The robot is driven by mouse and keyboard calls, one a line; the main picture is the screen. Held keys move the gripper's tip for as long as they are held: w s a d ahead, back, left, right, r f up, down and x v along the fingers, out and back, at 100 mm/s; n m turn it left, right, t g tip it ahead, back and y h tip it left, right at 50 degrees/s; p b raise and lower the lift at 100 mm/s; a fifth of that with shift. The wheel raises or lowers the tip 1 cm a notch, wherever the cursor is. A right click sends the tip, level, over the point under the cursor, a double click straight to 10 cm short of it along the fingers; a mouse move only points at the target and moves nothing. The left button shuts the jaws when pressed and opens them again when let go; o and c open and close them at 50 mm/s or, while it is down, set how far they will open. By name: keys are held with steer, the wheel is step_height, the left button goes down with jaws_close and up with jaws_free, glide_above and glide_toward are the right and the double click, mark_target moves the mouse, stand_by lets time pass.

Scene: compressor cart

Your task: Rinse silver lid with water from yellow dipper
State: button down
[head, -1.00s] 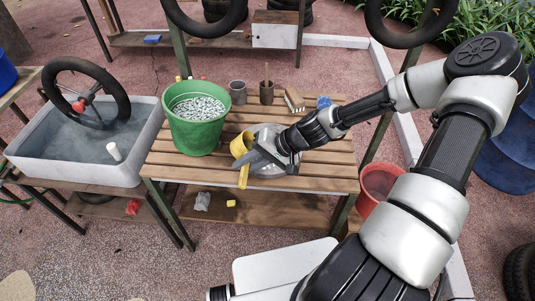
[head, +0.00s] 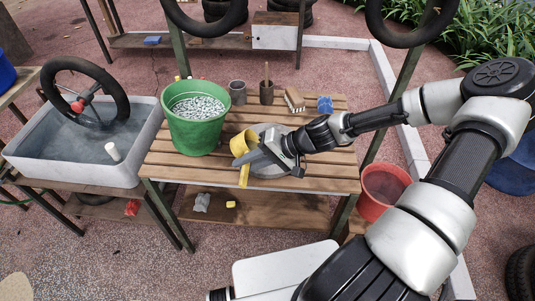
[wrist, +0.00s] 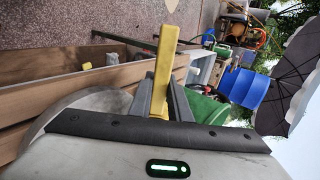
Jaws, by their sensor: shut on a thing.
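The yellow dipper (head: 241,143) is in my gripper (head: 259,157), which is shut on its handle. In the head view the dipper's cup is over the left part of the silver lid (head: 272,170), and the handle hangs down toward the table's front edge. The wrist view shows the yellow handle (wrist: 165,70) between my fingers. The lid lies on the slatted wooden table, partly hidden by my gripper and wrist; its grey rim (wrist: 85,105) also shows in the wrist view. I cannot see whether the dipper holds water.
A green bucket (head: 196,133) of small silver pieces stands left of the dipper. A grey basin (head: 70,150) of water with a tyre is further left. Cups (head: 238,92), a brush (head: 294,98) and a blue item (head: 325,104) stand behind. A red bucket (head: 383,190) is at right.

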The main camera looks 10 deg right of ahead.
steer(key=shift+s+d+r+t+y+b, duration=0.1)
steer(key=shift+d+r+t+y+b, duration=0.15)
steer(key=shift+y+b, duration=0.85)
steer(key=shift+s+d+r+t+y+b, duration=0.1)
steer(key=shift+d+r+t+y+b, duration=0.35)
steer(key=shift+b, duration=1.1)
steer(key=shift+s+d+f+y+b, duration=0.1)
steer(key=shift+s+d+y+b, duration=0.1)
steer(key=shift+d+y+b, duration=0.5)
stand_by(0.8)
steer(key=shift+y+b, duration=0.45)
steer(key=shift+y, duration=0.1)
steer(key=a+h+p, duration=0.1)
steer(key=a+r+h+p, duration=0.1)
steer(key=p, duration=0.1)
steer(key=shift+w+g, duration=0.15)
steer(key=shift+g, duration=0.15)
steer(key=h+p, duration=0.1)
steer(key=p, duration=0.1)
steer(key=h+p, duration=0.1)
steer(key=shift+w+a+f+g+p, duration=0.2)
steer(key=shift+a+g+p, duration=0.1)
steer(key=shift+a+p, duration=0.1)
steer(key=shift+f+h+p, duration=0.3)
steer(key=shift+f+h, duration=0.2)
steer(key=shift+f, duration=0.35)
steer(key=shift+r, duration=0.15)
